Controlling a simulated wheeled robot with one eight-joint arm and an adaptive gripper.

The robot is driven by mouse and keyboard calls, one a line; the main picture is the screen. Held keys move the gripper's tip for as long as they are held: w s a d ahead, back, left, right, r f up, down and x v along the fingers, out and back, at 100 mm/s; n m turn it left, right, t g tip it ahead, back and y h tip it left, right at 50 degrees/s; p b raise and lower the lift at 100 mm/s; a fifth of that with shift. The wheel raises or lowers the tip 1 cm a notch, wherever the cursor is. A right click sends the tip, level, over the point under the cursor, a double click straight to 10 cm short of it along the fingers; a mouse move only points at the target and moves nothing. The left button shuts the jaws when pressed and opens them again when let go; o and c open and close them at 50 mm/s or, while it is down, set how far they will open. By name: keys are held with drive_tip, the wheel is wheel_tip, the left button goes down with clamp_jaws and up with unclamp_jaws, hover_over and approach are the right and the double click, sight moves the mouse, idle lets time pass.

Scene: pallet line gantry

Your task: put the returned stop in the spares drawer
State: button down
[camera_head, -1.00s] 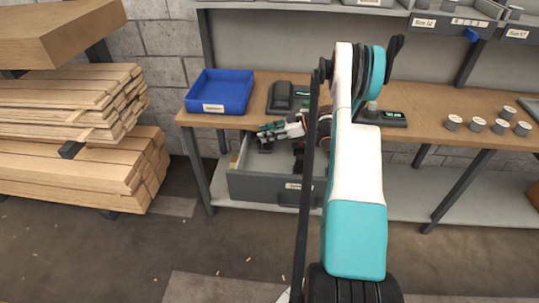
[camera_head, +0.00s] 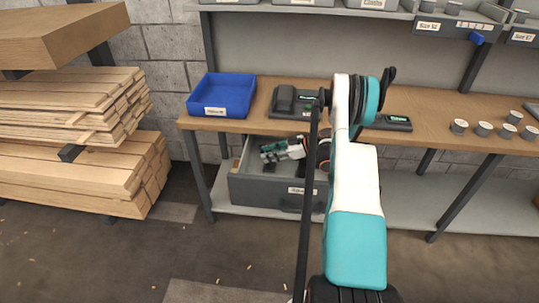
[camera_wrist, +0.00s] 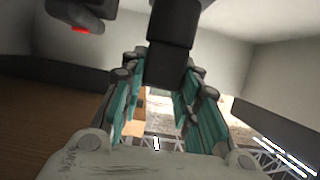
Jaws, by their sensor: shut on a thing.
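The returned stop (camera_wrist: 172,48) is a dark, blocky piece between my fingers in the wrist view. My gripper (camera_wrist: 170,75) is shut on it. In the head view my gripper (camera_head: 268,153) is low inside the open spares drawer (camera_head: 262,190), in its left half. The drawer is grey with a label on its front. The stop is too small to make out clearly in the head view. I cannot tell whether it touches the drawer floor. My arm hides the drawer's right side.
Another dark piece with a red spot (camera_wrist: 82,18) lies ahead to the left in the wrist view. The bench (camera_head: 440,115) overhangs the drawer. On it are a blue bin (camera_head: 222,95), dark devices and several grey cylinders. Stacked timber (camera_head: 75,150) stands at the left.

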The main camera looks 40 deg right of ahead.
drive_tip(key=shift+f, duration=0.1)
drive_tip(key=c, duration=1.5)
unclamp_jaws()
drive_tip(key=shift+s+d+r, duration=0.15)
drive_tip(key=shift+r, duration=0.05)
drive_tip(key=p+v, duration=0.4)
drive_tip(key=v, duration=0.7)
drive_tip(key=shift+s+d+r, duration=0.15)
drive_tip(key=shift+s+d, duration=0.05)
